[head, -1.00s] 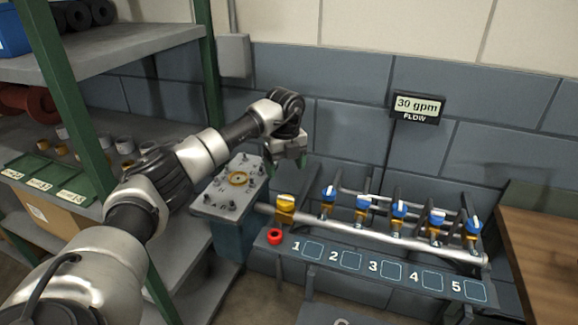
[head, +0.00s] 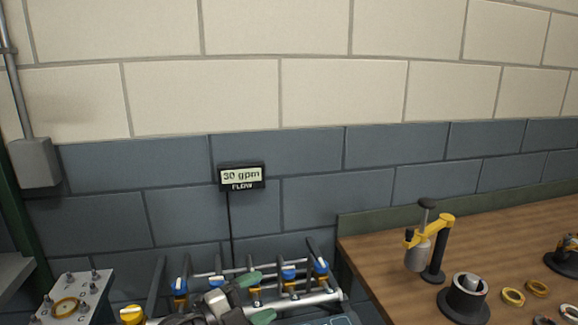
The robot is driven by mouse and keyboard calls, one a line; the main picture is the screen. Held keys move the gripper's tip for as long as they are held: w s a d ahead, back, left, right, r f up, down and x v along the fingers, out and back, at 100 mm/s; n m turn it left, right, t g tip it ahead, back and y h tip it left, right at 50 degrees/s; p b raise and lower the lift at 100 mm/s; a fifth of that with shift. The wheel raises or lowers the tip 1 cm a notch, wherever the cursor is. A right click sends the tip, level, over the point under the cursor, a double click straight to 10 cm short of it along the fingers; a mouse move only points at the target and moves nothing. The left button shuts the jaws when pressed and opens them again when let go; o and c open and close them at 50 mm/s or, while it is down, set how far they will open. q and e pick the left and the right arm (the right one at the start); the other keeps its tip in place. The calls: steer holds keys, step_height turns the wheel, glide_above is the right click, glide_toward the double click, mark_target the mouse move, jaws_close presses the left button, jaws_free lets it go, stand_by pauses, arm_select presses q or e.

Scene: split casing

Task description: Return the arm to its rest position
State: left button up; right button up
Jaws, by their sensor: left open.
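My left gripper (head: 256,298) shows at the bottom of the head view. Its green-tipped fingers stand apart and nothing shows between them. It appears in front of the pipe manifold (head: 318,299) and covers part of it and some of its blue-handled valves. Most of my left arm is below the picture edge. I cannot tell how far the gripper is from the pipes. My right gripper is not in view.
A grey casing (head: 89,302) with studs and a gold ring (head: 65,307) is at lower left. A flow display (head: 241,177) reads 30 gpm.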

arm_select(q)
steer(key=s+a+f+n+t+y, duration=0.2)
steer(key=s+a+f+n+y, duration=0.35)
steer(key=n+y, duration=0.45)
steer(key=s+a+f+n+t+y, duration=0.2)
steer(key=s+a+f+n+y, duration=0.4)
steer(key=n, duration=0.5)
steer(key=s+a+f+n+g, duration=0.1)
steer(key=s+a+f+g, duration=0.3)
steer(key=s, duration=0.6)
steer(key=s+d+f+g, duration=0.1)
steer(key=s+f+g, duration=0.1)
steer(key=s+g, duration=0.6)
steer(key=s+f, duration=0.3)
steer(key=f, duration=2.4)
steer(key=s+a+f+g, duration=0.1)
steer(key=s+a+f, duration=0.1)
steer(key=s+f, duration=1.3)
steer(key=shift+s+a, duration=0.4)
steer(key=shift+s, duration=0.1)
